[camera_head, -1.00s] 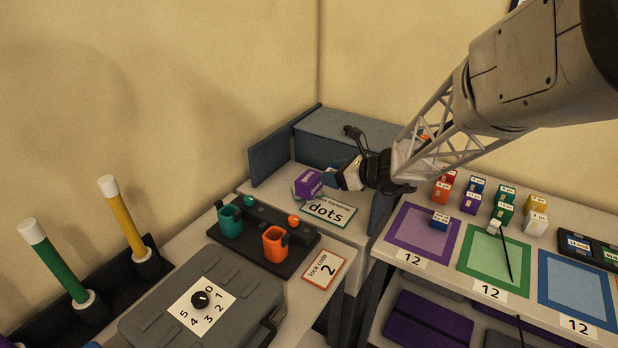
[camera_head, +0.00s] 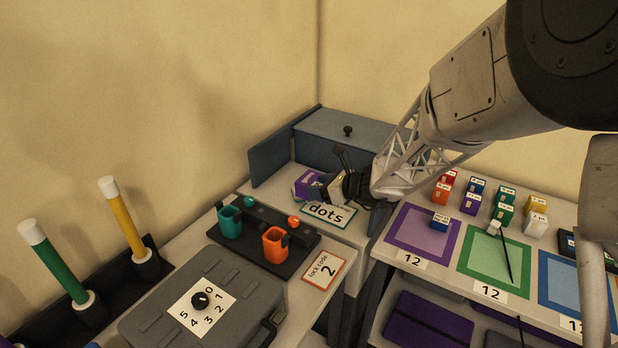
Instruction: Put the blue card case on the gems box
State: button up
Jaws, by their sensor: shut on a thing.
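My gripper (camera_head: 342,189) is low over the rear shelf, just behind the "dots" card. It is shut on a small blue and cream block, which I take to be the blue card case (camera_head: 319,188); dark fingers hide part of it. The held block is close beside a purple case (camera_head: 303,183) on its left; I cannot tell if they touch. No label reading "gems" is legible, so I cannot tell which thing is the gems box.
The "dots" card (camera_head: 329,214) lies in front of my gripper. A blue-grey box with a knob (camera_head: 345,150) stands behind. A black tray with teal and orange cups (camera_head: 274,244) is at front left. Several small coloured boxes stand right, behind the purple mat (camera_head: 405,243).

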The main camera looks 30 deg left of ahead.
jog(key=shift+w+a, duration=0.1)
send_over(309, 178)
jog(key=shift+w+a+f, duration=0.1)
jog(key=shift+f, duration=0.6)
dwell(0.4)
jog(key=shift+f, duration=1.8)
jog(key=o, duration=0.9)
jog(key=shift+f, duration=0.1)
